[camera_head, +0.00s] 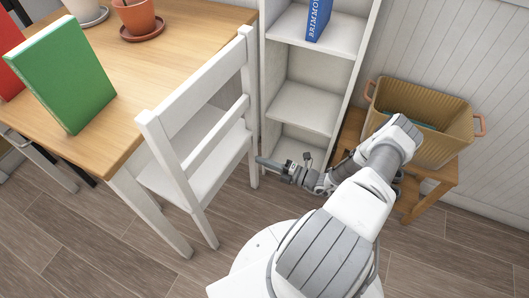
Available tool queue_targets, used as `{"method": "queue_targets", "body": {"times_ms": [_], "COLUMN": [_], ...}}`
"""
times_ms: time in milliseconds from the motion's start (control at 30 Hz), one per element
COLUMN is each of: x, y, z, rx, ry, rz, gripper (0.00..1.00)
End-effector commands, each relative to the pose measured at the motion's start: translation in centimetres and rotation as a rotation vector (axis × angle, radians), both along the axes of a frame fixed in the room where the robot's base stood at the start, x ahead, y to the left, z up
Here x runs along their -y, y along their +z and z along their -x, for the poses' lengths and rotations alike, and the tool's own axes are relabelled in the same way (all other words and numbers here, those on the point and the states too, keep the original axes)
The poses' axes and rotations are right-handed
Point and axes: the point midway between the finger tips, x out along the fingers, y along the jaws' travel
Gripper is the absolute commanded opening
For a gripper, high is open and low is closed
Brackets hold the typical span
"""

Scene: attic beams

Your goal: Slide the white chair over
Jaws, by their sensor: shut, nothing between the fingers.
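The white chair (202,128) stands upright at the wooden table, its slatted back facing my side and its seat partly under the tabletop. My gripper (260,161) is at the chair's right side, low near the seat and the right rear leg. Its fingers look closed with nothing between them. Whether the fingertips touch the chair, I cannot tell. My arm reaches in from the lower right.
A white shelf (305,103) stands behind my gripper. A woven basket (446,112) sits on a wooden stool (443,174) at right. Floor is clear at lower left.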

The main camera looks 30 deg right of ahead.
Motion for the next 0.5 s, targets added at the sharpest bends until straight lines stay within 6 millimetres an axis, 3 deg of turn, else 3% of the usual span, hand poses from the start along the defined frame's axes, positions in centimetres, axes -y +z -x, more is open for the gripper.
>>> {"method": "queue_targets", "body": {"times_ms": [200, 500], "x": [2.0, 2.6], "y": [-0.1, 0.0], "z": [2.6, 3.4], "rx": [-0.002, -0.001], "ry": [-0.002, 0.000], "rz": [0.001, 0.000], "gripper": [0.00, 0.00]}}
